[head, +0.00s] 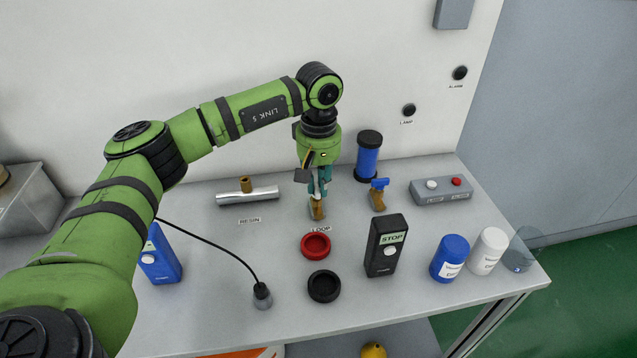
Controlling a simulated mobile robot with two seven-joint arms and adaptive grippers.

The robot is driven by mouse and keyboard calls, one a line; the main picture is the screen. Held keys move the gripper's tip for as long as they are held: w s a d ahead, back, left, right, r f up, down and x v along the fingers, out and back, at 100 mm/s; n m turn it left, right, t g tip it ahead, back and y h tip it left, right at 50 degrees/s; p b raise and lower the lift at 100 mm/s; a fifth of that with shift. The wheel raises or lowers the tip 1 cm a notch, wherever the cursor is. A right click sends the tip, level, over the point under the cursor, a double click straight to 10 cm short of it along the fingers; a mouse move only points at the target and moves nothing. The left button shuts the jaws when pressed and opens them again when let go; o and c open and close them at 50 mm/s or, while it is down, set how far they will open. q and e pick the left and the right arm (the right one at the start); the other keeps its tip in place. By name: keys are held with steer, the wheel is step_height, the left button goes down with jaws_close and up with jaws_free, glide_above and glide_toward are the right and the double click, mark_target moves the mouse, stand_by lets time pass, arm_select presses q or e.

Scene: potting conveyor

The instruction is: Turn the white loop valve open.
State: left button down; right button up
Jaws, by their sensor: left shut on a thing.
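The loop valve (317,209) stands on the bench behind the LOOP label, with its brass body partly showing. My left gripper (319,193) points straight down over it, fingers shut on the valve's top. The white handle is hidden by the fingers, so I cannot tell which way it is turned. My right gripper is not in view.
A silver pipe with a brass fitting (248,197) lies left. A blue-handled valve (378,195) and a blue cylinder (368,158) stand right. A red ring (315,246), black ring (324,286) and black STOP box (386,247) stand in front. A button box (441,190) sits far right.

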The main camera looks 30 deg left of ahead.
arm_select(q)
steer(key=shift+s+f, duration=0.1)
stand_by(0.4)
steer(key=c, duration=1.2)
jaws_free()
step_height(320, 180, up, 12)
steer(key=shift+r, duration=0.1)
steer(key=shift+r, duration=0.1)
